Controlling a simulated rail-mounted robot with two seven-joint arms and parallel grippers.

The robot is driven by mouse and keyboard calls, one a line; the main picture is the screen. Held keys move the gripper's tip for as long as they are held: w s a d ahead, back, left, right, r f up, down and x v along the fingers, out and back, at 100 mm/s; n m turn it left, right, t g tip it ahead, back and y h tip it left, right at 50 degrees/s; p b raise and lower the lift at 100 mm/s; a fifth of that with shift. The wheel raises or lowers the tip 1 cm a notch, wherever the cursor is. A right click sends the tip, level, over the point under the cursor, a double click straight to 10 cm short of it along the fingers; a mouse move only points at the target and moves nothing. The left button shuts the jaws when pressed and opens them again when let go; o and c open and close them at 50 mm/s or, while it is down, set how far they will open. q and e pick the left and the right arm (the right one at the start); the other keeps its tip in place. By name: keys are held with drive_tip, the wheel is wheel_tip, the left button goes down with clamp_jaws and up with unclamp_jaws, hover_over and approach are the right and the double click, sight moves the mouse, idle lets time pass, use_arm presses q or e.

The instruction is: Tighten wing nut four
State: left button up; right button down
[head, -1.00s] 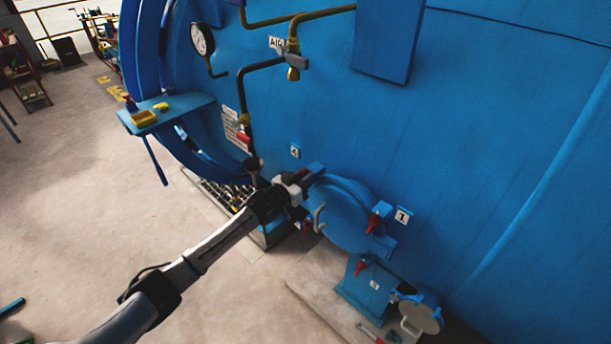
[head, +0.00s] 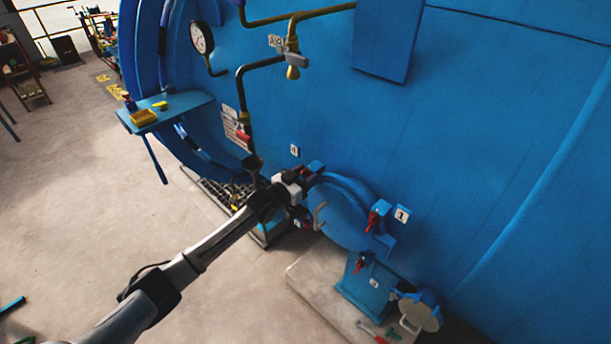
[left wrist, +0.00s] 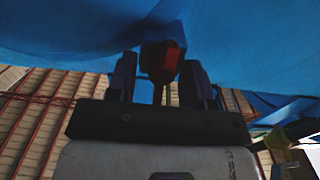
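The small round blue hatch (head: 338,215) is on the side of the large blue vessel. Plate four (head: 295,151) is on the vessel just above my left gripper (head: 306,183), which is at the hatch's upper left edge. In the left wrist view, a red and dark wing nut (left wrist: 160,62) sits between the two spread fingers of my left gripper (left wrist: 160,80). Whether the fingers press on it I cannot tell. In the head view this nut is mostly hidden by the gripper. Another red wing nut (head: 373,221) is beside plate one (head: 402,215). My right gripper is not in view.
A red-handled nut (head: 361,265) is above a lower blue block (head: 366,288). A curved handle (head: 319,214) is on the hatch front. A pipe with a red valve (head: 243,134) runs down left of the gripper. A blue shelf (head: 170,111) juts out further left. Floor at left is open.

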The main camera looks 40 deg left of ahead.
use_arm(q)
drive_tip(key=shift+s+f, duration=0.1)
drive_tip(key=shift+s, duration=0.35)
drive_tip(key=s+a, duration=0.1)
drive_tip(key=s, duration=1.1)
drive_tip(key=shift+s+b, duration=0.35)
drive_tip(key=shift+s, duration=0.05)
